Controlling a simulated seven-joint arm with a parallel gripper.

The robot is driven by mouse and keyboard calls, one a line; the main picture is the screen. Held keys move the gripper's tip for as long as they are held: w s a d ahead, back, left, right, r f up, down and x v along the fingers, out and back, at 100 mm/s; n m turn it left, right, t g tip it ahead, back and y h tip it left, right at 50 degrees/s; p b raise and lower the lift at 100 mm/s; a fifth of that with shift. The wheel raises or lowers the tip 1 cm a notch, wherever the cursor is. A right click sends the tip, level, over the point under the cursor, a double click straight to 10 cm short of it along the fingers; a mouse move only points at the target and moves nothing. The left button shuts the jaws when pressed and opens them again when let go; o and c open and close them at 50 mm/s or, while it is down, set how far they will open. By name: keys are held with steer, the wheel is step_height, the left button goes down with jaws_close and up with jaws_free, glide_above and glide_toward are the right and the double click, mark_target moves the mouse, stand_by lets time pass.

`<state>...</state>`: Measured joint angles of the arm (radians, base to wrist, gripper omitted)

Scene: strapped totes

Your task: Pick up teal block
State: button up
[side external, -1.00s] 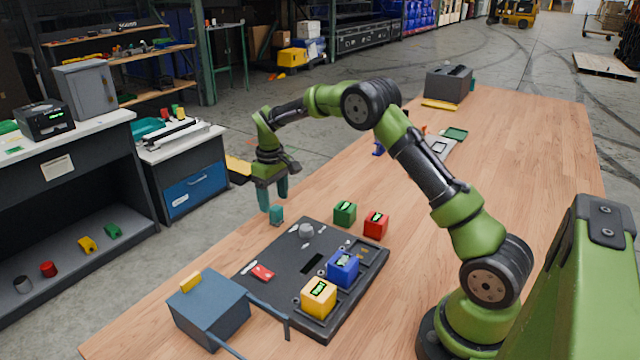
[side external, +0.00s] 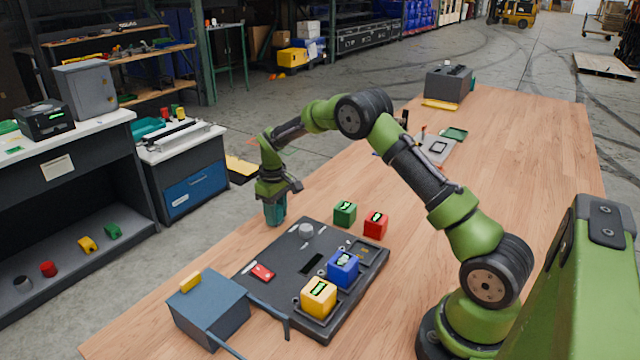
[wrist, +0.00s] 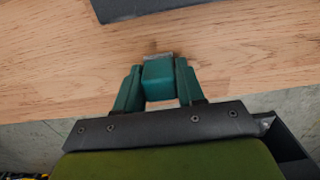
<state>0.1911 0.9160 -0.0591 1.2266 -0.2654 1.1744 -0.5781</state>
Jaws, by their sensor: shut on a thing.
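The teal block (wrist: 158,82) sits between the two teal fingers of my gripper (wrist: 160,88) in the wrist view, with a finger against each side. In the side external view my gripper (side external: 275,212) is low at the table's left edge, beyond the black board, and its fingers largely hide the block. The gripper is shut on the block. Whether the block still touches the wooden table (side external: 500,150) is hard to tell.
The black board (side external: 270,290) holds a blue block (side external: 343,268) and a yellow block (side external: 319,297). A green block (side external: 345,213) and a red block (side external: 376,225) stand just behind it. A blue-grey box (side external: 209,306) is at the front. The table's right side is clear.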

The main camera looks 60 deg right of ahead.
steer(key=shift+c, duration=0.8)
step_height(320, 180, up, 10)
steer(key=shift+r, duration=0.1)
